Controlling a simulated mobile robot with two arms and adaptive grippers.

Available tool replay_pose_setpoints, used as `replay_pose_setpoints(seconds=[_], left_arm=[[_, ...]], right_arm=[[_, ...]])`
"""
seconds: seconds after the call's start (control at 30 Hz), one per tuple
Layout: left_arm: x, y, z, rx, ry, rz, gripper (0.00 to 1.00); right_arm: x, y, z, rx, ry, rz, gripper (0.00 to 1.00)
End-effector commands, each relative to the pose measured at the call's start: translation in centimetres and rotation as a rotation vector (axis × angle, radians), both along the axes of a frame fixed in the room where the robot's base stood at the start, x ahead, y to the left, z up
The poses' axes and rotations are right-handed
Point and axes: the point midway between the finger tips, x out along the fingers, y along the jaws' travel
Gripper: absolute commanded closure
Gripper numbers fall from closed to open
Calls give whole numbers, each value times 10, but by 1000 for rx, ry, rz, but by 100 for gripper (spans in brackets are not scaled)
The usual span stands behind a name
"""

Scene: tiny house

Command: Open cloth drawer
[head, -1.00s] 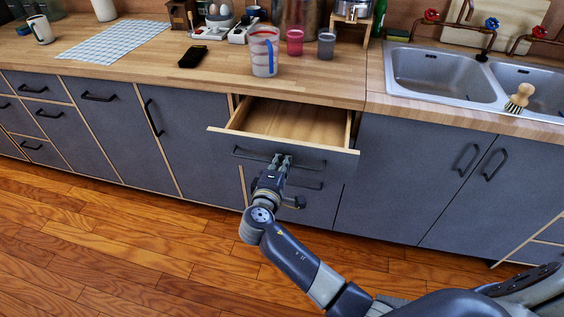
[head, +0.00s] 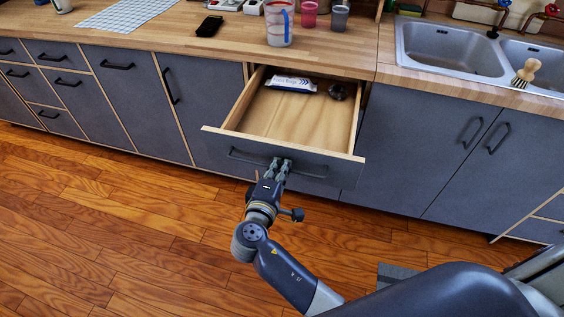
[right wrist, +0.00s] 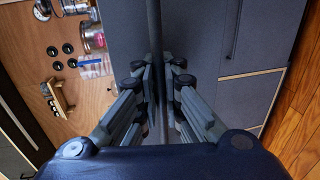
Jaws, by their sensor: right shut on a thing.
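The drawer (head: 300,122) below the counter is pulled well out, and its pale wooden inside shows. A white and blue packet (head: 291,84) and a small dark object (head: 337,91) lie at its back. My right gripper (head: 281,164) is shut on the black bar handle (head: 246,156) on the drawer's grey front. In the right wrist view the handle (right wrist: 153,25) runs between the fingers (right wrist: 160,85). My left gripper is not in view.
The counter (head: 340,62) above holds a clear measuring cup (head: 279,24), a red cup and a grey cup. A sink (head: 450,48) is at the right. Closed grey cabinets flank the drawer. The wooden floor (head: 130,230) in front is clear.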

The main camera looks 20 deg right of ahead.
Motion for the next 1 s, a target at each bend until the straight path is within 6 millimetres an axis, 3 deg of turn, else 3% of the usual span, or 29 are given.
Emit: replay_pose_setpoints(seconds=[0.23, 0.3, 0.67, 0.83, 1.0], left_arm=[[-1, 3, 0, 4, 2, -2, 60], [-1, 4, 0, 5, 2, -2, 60], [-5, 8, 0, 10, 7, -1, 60], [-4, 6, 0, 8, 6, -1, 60], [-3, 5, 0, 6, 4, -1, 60]], right_arm=[[0, 1, 1, 1, -2, 2, 100], [0, 1, 1, 1, -2, 2, 85], [-1, 2, 0, 1, -1, 1, 85], [-17, 13, 4, 4, 1, 3, 85], [-47, 33, 10, 4, 2, 3, 85]])
